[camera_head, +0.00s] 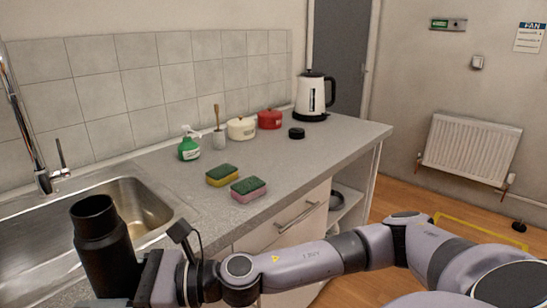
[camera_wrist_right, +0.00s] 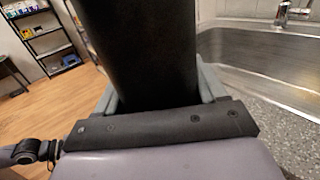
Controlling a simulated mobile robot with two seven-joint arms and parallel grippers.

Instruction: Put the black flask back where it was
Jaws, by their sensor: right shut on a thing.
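The black flask (camera_head: 103,250) stands nearly upright, slightly tilted, in front of the sink at the lower left of the head view. Its top shows a dark round opening. My right gripper (camera_head: 135,285) is shut on the flask's lower part, with my right arm reaching across from the right. In the right wrist view the flask (camera_wrist_right: 140,45) fills the space between the two grey fingers; its top and base are out of that view. I cannot tell whether its base touches anything. My left gripper is not in view.
The steel sink (camera_head: 150,203) lies behind the flask. The grey counter (camera_head: 285,160) holds two sponges (camera_head: 222,175), a green spray bottle (camera_head: 189,147), two pots (camera_head: 270,119), a small black round thing (camera_head: 297,133) and a kettle (camera_head: 313,95). Its front right part is clear.

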